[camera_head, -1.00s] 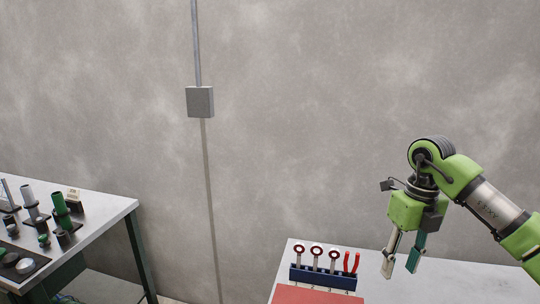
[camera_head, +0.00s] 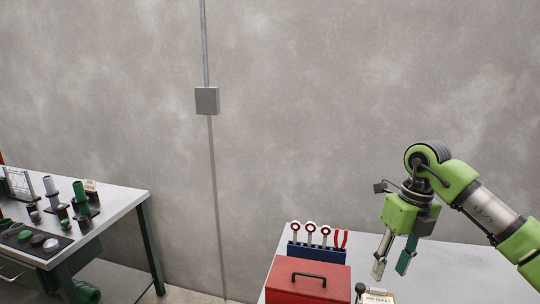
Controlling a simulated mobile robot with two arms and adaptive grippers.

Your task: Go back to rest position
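My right gripper (camera_head: 391,262) hangs above the right table (camera_head: 450,268), with its fingers pointing down. The two fingers are apart with a gap between them, and nothing shows between them. The gripper is green with one pale and one teal finger. My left gripper is not in view.
On the right table stand a red toolbox (camera_head: 291,287) with a black handle and a blue rack (camera_head: 322,252) of tools. A small card (camera_head: 377,298) lies at the bottom edge. The left table (camera_head: 122,203) holds several dark and green parts. A floor gap separates the tables.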

